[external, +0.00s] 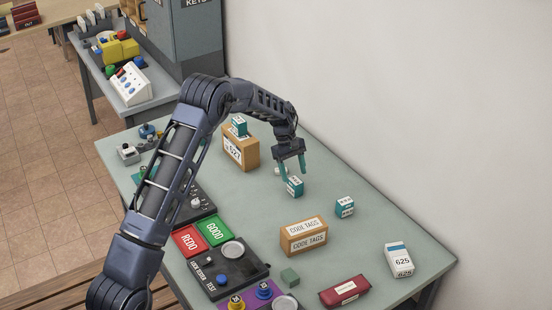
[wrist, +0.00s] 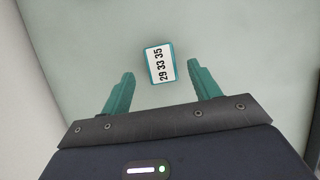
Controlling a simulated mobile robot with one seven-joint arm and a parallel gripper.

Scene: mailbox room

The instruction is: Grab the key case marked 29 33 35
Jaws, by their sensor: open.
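The key case marked 29 33 35 (wrist: 160,64) lies on the table in the wrist view, a small teal case with a white label. It sits just beyond and between the fingertips of my gripper (wrist: 159,83), which is open and empty. In the external view my gripper (external: 291,172) points down over a teal and white case (external: 295,187), close above it. The marking on that case is too small to read in the external view.
Another teal case (external: 345,207) stands to the right, and one (external: 239,125) sits on the wooden box marked 527 (external: 241,152). A code tags box (external: 304,238), a white 625 box (external: 399,261) and a dark red case (external: 345,292) are nearer the front. The wall borders the table's far side.

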